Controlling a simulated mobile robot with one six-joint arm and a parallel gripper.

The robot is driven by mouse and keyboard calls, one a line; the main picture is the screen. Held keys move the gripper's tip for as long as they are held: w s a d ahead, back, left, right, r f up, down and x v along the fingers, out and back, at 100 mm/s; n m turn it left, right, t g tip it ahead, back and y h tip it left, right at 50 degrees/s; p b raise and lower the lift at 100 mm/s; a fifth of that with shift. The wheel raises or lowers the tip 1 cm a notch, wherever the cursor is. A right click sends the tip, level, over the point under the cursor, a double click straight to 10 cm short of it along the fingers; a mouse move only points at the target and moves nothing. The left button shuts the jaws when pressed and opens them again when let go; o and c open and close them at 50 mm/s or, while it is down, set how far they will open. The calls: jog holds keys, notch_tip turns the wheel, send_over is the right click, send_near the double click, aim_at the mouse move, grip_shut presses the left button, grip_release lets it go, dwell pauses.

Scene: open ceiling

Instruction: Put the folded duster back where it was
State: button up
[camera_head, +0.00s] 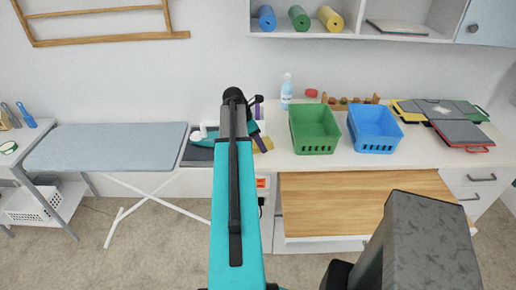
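My teal and black arm reaches from the bottom of the picture up to the counter. Its end, where my gripper (257,126) is, lies mostly behind the arm, and its fingers cannot be made out. A small yellow patch (264,145) shows just right of the arm on the counter, beside a purple strip (257,112); whether the yellow patch is the folded duster, and whether it is held, I cannot tell. Flat folded-looking pieces in grey, yellow and red (462,133) lie at the counter's right end. No other piece is clearly a duster.
A green basket (314,146) and a blue basket (375,147) stand on the counter (340,173), with a spray bottle (287,91) behind. An iron (203,133) is left of my arm, by the ironing board (105,147). Rolled cloths (299,18) sit on the shelf above.

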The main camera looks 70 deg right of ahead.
jog(key=shift+f+p, duration=0.75)
jog(key=shift+f, duration=0.85)
jog(key=shift+f, duration=0.15)
jog(key=o, duration=1)
jog(key=shift+b+v, duration=1.6)
jog(key=shift+v, duration=4.55)
jog(key=shift+a+f, duration=0.1)
